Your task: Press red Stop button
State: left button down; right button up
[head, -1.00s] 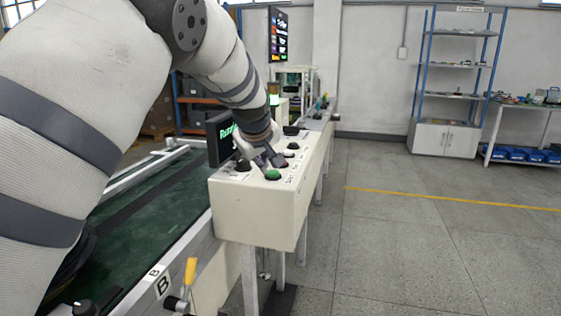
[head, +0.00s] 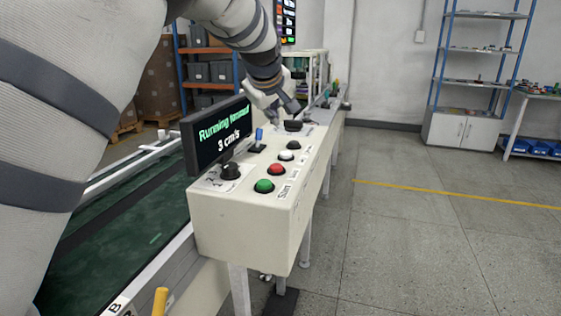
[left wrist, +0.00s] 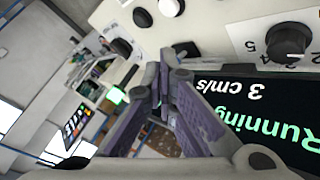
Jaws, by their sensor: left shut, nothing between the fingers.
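The red button (head: 276,169) sits on top of the cream control box (head: 240,222), just behind the green button (head: 264,186) in the head view. The red button is fully visible with nothing touching it. My left gripper (head: 285,111) is shut and empty, beyond the red button and apart from it, near a black button (head: 293,126) at the far part of the box. In the left wrist view, the shut fingers (left wrist: 163,68) appear in front of the box top. My right gripper is not in view.
A display (head: 217,134) on the box reads running at 3 cm/s. A black knob (head: 231,171), a white button (head: 288,156) and a blue-tipped switch (head: 258,138) are nearby. A green conveyor (head: 120,235) runs along the left. The floor at right is clear.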

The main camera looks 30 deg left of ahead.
pick_arm(q)
send_over(273, 165)
notch_tip(273, 165, down, 7)
jog(key=shift+f+b, duration=0.15)
jog(key=shift+b, duration=0.2)
jog(key=shift+f, duration=0.65)
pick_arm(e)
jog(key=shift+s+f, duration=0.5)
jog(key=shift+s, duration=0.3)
pick_arm(q)
jog(key=shift+f, duration=0.4)
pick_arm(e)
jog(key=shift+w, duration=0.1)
pick_arm(q)
jog(key=shift+f, duration=0.65)
dwell(0.7)
jog(key=shift+r, duration=1.05)
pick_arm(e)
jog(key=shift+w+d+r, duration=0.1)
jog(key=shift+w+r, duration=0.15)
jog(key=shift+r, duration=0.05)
